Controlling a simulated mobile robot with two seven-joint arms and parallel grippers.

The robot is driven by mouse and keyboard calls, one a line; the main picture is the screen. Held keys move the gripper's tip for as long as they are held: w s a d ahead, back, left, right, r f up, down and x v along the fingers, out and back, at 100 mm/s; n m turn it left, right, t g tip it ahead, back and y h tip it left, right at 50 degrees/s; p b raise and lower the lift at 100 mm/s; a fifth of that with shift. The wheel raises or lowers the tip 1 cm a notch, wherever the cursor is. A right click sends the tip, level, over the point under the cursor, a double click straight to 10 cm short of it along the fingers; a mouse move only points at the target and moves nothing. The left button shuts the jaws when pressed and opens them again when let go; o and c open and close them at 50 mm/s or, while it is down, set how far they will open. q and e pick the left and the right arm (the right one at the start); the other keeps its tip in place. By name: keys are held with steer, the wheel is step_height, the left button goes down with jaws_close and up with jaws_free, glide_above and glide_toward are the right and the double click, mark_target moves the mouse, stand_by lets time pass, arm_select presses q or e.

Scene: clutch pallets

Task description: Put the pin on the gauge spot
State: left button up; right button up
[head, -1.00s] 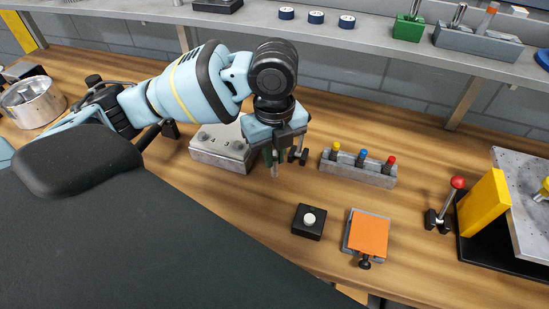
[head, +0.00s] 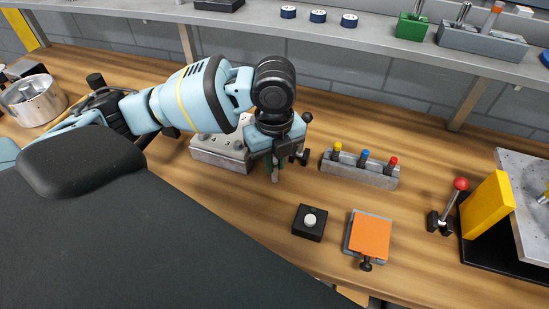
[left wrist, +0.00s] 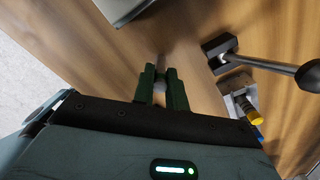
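My left gripper (head: 273,165) hangs above the bench, just right of a grey block with numbers (head: 222,160). Its green fingers also show in the left wrist view (left wrist: 162,85), close together. A slim pale grey pin (head: 275,177) sticks down from between the fingertips; its end also shows in the left wrist view (left wrist: 161,64). The fingers hide most of it. It looks upright and clear of the bench, though the gap is hard to judge. No spot is plainly marked as the gauge spot. My right gripper is not in view.
A black-handled lever (head: 303,155) stands close right of the gripper. Beyond are a grey rack with yellow, blue and red knobs (head: 357,178), a black box with a white button (head: 309,223), an orange plate (head: 369,236) and a red-balled lever (head: 460,184). A shelf runs behind.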

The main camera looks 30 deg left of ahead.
mark_target(275, 160)
arm_select(q)
steer(key=o, duration=0.4)
steer(key=shift+r, duration=0.2)
step_height(275, 160, up, 11)
steer(key=p, duration=0.1)
steer(key=shift+o, duration=0.4)
steer(key=shift+r, duration=0.5)
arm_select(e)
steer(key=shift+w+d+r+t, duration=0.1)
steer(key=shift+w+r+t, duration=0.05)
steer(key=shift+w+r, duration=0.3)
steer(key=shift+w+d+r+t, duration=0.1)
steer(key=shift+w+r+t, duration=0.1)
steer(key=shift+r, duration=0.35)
